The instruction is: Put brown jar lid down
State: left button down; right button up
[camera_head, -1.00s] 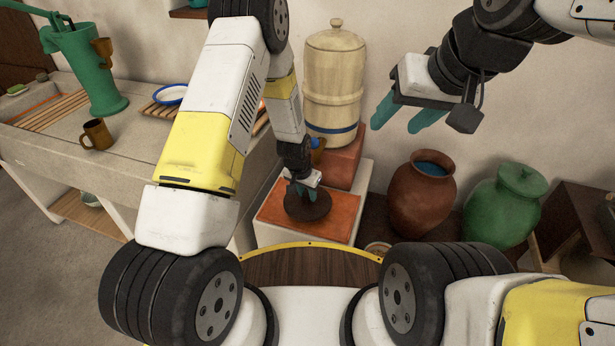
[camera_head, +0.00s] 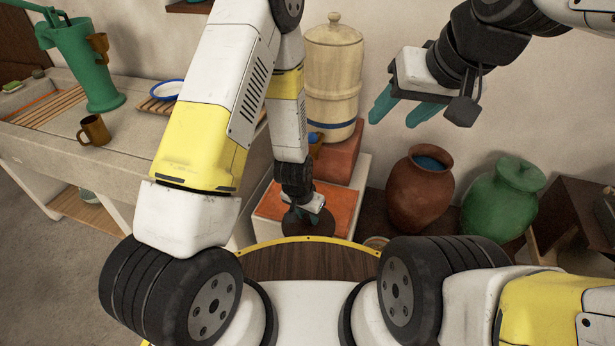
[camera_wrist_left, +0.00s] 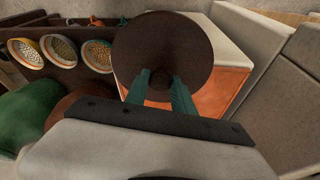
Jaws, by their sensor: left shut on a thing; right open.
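My left gripper (camera_head: 303,211) is shut on the brown jar lid (camera_head: 296,228), a dark round disc. In the head view the lid is over the near part of the orange-topped block (camera_head: 342,205), partly hidden by the gripper. In the left wrist view the lid (camera_wrist_left: 163,40) is held by its small knob between the green fingers (camera_wrist_left: 160,88). I cannot tell whether it touches the orange top. The reddish-brown jar (camera_head: 418,197) stands open to the right, with blue inside. My right gripper (camera_head: 396,112) is open and empty, high in front of the wall.
A cream water crock (camera_head: 333,75) stands on a red block behind the orange top. A green lidded jar (camera_head: 503,205) is right of the brown jar. A stone counter (camera_head: 40,135) with a brown mug (camera_head: 95,131) is at left. Patterned bowls (camera_wrist_left: 62,50) show in the wrist view.

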pick_arm(q)
jog(key=shift+w+f, duration=0.8)
jog(key=shift+w, duration=1.65)
jog(key=shift+w+f, duration=0.8)
jog(key=shift+w, duration=1.65)
jog(key=shift+w+f, duration=0.8)
jog(key=shift+w, duration=1.65)
jog(key=shift+f, duration=0.1)
jog(key=c, duration=1.1)
grip_release()
jog(key=shift+o, duration=0.2)
